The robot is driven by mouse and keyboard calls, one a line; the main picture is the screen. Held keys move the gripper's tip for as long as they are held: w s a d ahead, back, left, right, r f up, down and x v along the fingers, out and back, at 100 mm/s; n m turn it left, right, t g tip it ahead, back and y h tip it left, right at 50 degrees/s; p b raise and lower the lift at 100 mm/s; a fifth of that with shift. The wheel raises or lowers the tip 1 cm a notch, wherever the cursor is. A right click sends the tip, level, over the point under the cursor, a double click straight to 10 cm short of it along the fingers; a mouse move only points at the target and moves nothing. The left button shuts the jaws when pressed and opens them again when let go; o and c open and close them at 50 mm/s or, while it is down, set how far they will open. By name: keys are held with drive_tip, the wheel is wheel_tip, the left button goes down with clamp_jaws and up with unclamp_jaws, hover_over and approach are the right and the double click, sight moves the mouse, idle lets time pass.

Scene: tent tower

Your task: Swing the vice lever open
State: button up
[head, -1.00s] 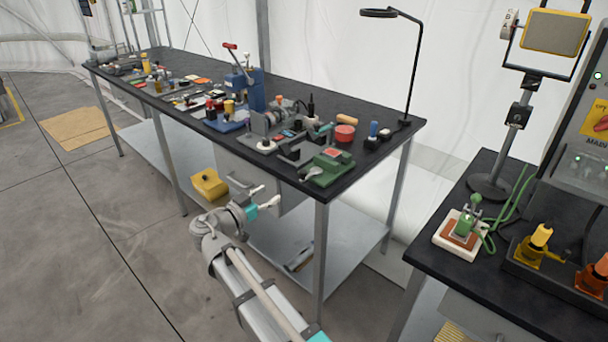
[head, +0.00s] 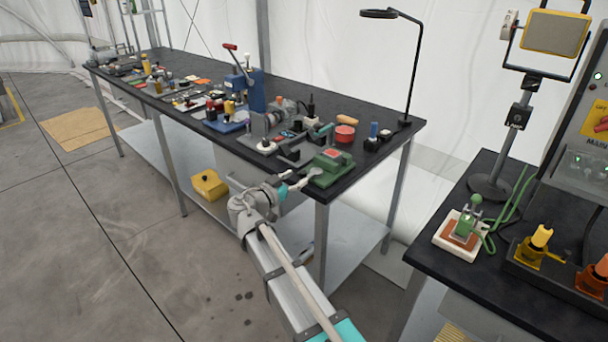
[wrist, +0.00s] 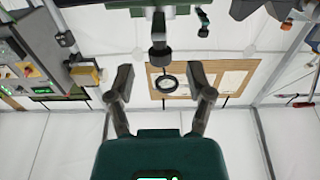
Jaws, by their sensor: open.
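The green vice (head: 331,166) stands at the near right corner of the long dark workbench. Its body shows at the top edge of the wrist view (wrist: 135,4). A dark vice lever (wrist: 159,50) with a rounded end extends from it toward my gripper. My gripper (head: 306,180) is close to the vice's front in the head view, at the bench edge. In the wrist view my gripper (wrist: 160,75) is open, with the lever's end in line with the gap between its fingers. I see no finger touching the lever. The lever is hard to make out in the head view.
A red round tin (head: 344,133) and a black lamp (head: 406,122) stand behind the vice. Several tools and a blue press (head: 254,90) crowd the bench to the left. A second dark table (head: 420,236) is at the right. Open floor lies to the left.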

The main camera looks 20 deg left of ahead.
sight(300, 175)
drive_tip(key=shift+x, duration=1.75)
